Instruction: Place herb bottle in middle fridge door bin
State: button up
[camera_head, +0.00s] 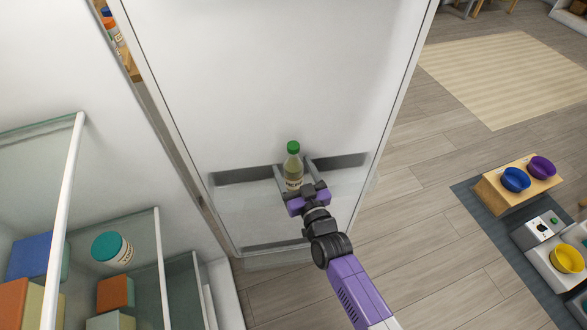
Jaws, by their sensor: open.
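The herb bottle (293,172) is clear with yellowish contents, a pale label and a green cap. It stands about upright in front of the white fridge door (270,80), level with a dark-lined door bin (244,175). My gripper (293,167) is open, with one finger on each side of the bottle. The gripper hides the bottle's base, so I cannot tell whether it rests on the bin floor.
Glass fridge shelves (75,150) at left hold coloured boxes and a teal-lidded jar (111,249). More bottles (112,30) show behind the door's upper left edge. Pet bowls (515,180) on a wooden stand are at right. The wooden floor (420,200) beside the door is clear.

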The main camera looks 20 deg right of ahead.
jog(key=s+b, duration=0.1)
jog(key=s, duration=1.1)
jog(key=s+r+g, duration=0.1)
jog(key=s+r, duration=0.3)
jog(key=s, duration=0.6)
jog(key=s+d+r+g, duration=0.1)
jog(key=s+r, duration=0.3)
jog(key=s, duration=0.7)
jog(key=s+d+r+g, duration=0.1)
jog(key=s+r, duration=0.3)
jog(key=s, duration=0.7)
jog(key=shift+r, duration=0.3)
